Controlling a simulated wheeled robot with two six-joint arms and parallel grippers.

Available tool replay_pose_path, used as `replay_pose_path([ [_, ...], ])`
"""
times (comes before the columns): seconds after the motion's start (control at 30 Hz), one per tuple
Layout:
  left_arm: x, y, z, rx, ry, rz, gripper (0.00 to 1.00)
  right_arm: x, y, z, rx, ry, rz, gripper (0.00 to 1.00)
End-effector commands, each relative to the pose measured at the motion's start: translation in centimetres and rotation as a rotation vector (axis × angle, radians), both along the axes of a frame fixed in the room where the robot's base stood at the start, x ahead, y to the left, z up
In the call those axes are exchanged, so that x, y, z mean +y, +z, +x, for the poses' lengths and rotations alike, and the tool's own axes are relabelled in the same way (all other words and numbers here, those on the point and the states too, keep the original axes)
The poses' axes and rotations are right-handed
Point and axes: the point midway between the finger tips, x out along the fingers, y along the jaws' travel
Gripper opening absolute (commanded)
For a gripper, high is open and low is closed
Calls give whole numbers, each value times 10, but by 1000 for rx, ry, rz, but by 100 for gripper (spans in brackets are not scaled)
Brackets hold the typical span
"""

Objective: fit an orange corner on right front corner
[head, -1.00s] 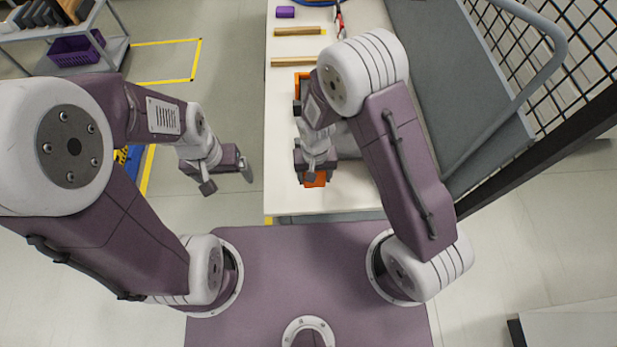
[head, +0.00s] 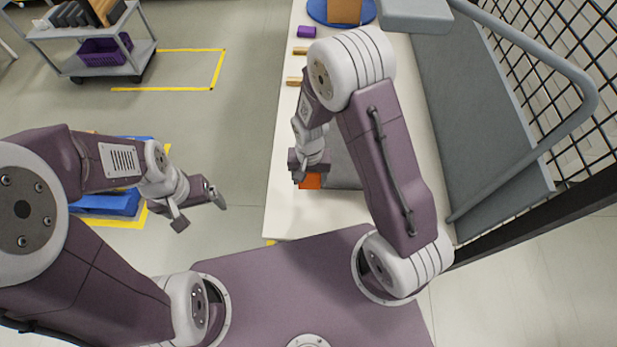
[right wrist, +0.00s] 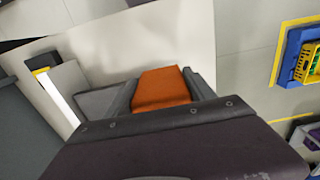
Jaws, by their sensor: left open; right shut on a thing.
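My right gripper (head: 308,178) is shut on an orange corner (head: 311,182) above the near part of the white table. The orange corner (right wrist: 161,89) also shows between the fingers in the right wrist view. My left gripper (head: 201,206) is open and empty, over the floor left of the table. On the far table, a brown box (head: 344,11) sits on a blue round base (head: 316,12), partly cut off by the top edge. I cannot tell which of its corners is the right front one.
The white table (head: 285,205) has a purple block (head: 307,32) and small wooden pieces (head: 300,51) near its left edge. A grey panel and railing (head: 590,95) run along the right.

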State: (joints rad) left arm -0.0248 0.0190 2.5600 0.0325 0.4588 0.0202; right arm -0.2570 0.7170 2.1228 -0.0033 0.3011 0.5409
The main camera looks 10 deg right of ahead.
Motion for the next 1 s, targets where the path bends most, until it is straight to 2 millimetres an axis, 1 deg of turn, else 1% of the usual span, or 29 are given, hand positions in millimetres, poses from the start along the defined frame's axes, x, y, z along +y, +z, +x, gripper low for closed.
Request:
replay_pose_path([
  [0.03, 0, -8, 0, 0, 0, 0, 88, 0, -9, 0, 0, 0, 0, 25],
  [0.1, 0, -14, 0, 0, 0, 0, 88, 0, -16, 0, 1, 0, 0, 25],
  [1.0, 0, -92, 0, 0, 0, 0, 88, 0, -105, 0, 0, 1, 0, 25],
])
